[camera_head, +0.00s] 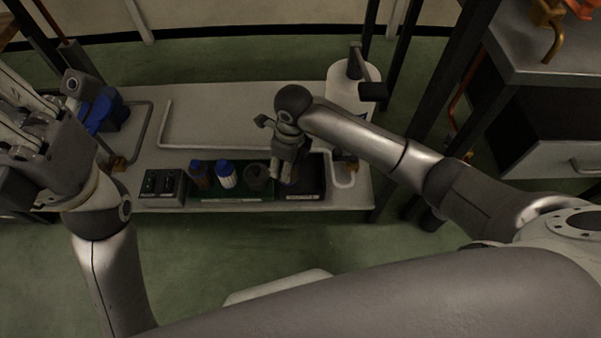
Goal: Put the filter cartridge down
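My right gripper (283,170) points down over the right part of a dark tray (237,193) on the bench. A small pale object with a brownish tint (291,174) shows at its fingertips; I cannot tell whether the fingers hold it or whether it is the filter cartridge. In the tray, to the left, stand a white cylinder with a blue cap (226,174), a dark blue-capped bottle (198,174) and a grey round cup (256,177). My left gripper (22,140) is at the left edge, away from the tray; its finger gap is unclear.
The pale bench (190,112) has bare room behind the tray. A black switch box (161,184) stands left of the tray. A blue device (102,112) is at the bench's left. A white cylindrical vessel (352,95) stands at the back right. Dark posts rise on the right.

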